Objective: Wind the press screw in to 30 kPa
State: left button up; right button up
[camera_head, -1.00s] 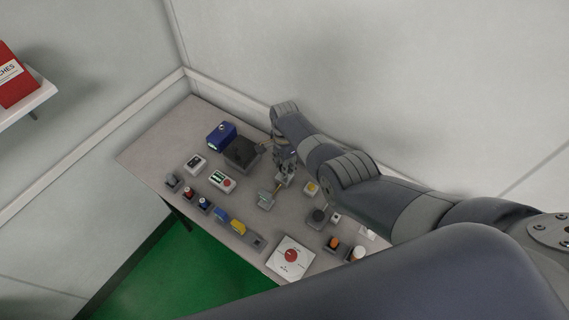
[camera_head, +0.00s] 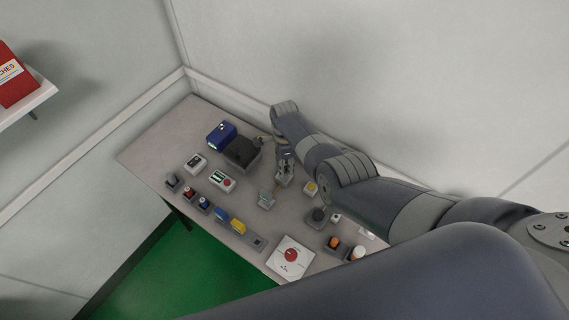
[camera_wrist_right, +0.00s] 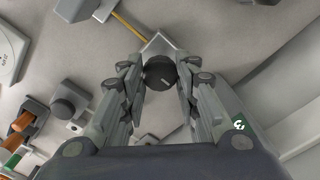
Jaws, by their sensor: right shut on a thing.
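My right gripper (camera_head: 285,166) reaches down over a small station near the back of the table. A pale plate (camera_wrist_right: 157,44) shows behind the knob. A blue instrument (camera_head: 221,134) with a small lit display stands to the left in the head view; its reading is too small to tell. My left gripper is not in view.
A dark box (camera_head: 241,152) stands left of the gripper. The table's left end (camera_head: 150,150) is clear.

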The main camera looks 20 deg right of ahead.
jog(key=shift+w+r, duration=0.15)
jog(key=shift+w, duration=0.05)
jog(key=o, duration=0.9)
jog(key=shift+c, duration=0.2)
jog(key=shift+o, duration=1.2)
jog(key=shift+s, duration=0.15)
jog(key=shift+r, duration=0.1)
notch_tip(320, 180, up, 12)
jog(key=shift+f, duration=0.2)
